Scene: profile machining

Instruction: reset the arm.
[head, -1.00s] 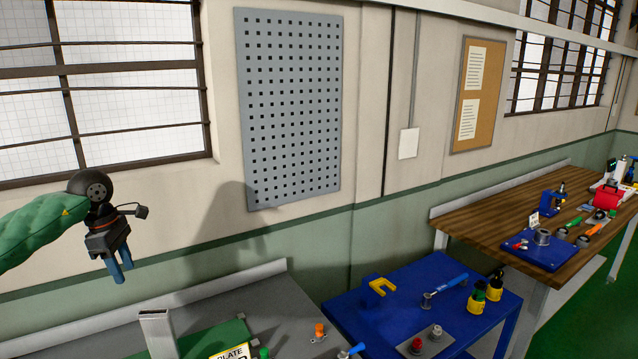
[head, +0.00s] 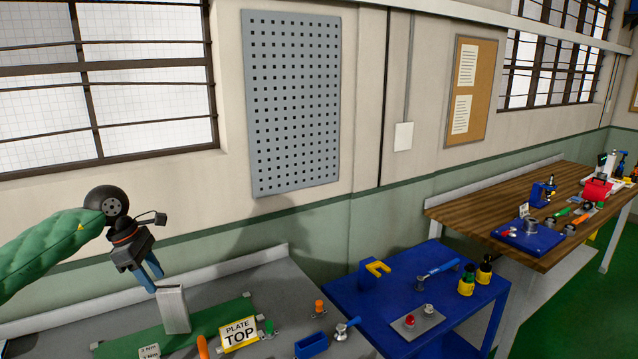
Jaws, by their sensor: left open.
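My left gripper (head: 151,281) is in the head view at the left, on an arm with a green padded sleeve. Its two blue fingers point down and are apart, with nothing seen held between them. In the picture the fingertips overlap the top of an upright grey metal profile (head: 173,310). I cannot tell whether they touch it. The profile stands on a green mat (head: 205,318) on the grey bench (head: 285,278). My right gripper is not in view.
A yellow-edged "PLATE TOP" sign (head: 239,333), a blue bin (head: 311,345) and an orange-topped piece (head: 319,307) are on the grey bench. A blue table (head: 345,293) with tools and bottles stands to the right. A wooden bench (head: 480,208) is farther right.

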